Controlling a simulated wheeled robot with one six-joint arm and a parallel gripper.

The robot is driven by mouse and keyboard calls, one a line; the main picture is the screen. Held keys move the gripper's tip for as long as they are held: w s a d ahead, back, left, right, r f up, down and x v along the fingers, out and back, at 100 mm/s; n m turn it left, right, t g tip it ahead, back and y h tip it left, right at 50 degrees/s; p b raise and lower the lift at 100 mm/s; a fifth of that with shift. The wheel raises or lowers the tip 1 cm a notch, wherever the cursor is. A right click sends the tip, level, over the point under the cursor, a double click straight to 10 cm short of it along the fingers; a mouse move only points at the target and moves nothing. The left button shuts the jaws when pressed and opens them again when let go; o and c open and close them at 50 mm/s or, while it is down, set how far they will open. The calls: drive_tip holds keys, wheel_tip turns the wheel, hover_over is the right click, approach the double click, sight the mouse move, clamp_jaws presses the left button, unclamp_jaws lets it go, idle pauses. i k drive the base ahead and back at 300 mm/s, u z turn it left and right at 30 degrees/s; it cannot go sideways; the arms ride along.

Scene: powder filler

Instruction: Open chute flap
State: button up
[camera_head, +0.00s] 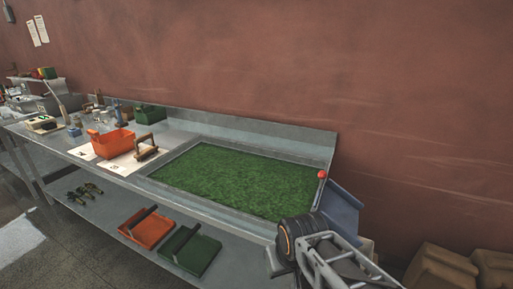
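A red ball knob (322,174) stands at the right end of the bench, beside the far right corner of a green-filled tray (215,172). Just right of the knob is a blue-grey sloping panel (342,206), which looks like the chute. I cannot tell its flap apart or see whether it is open. A grey lattice arm part with a black and orange round joint (291,238), apparently mine, is at the lower right, in front of the panel. It hides the panel's lower part. I cannot make out gripper fingers or anything held.
An orange bin (113,144), a wooden-handled tool (146,150) and a green box (150,113) are on the bench to the left. An orange dustpan (150,229) and a green one (190,252) lie on the lower shelf. Brown sacks (440,272) lie at the lower right.

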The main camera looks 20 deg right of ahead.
sight(322, 175)
drive_tip(key=z, duration=0.45)
drive_tip(key=k, duration=0.55)
drive_tip(key=z, duration=0.35)
drive_tip(key=i, duration=1.05)
drive_tip(key=u, duration=0.45)
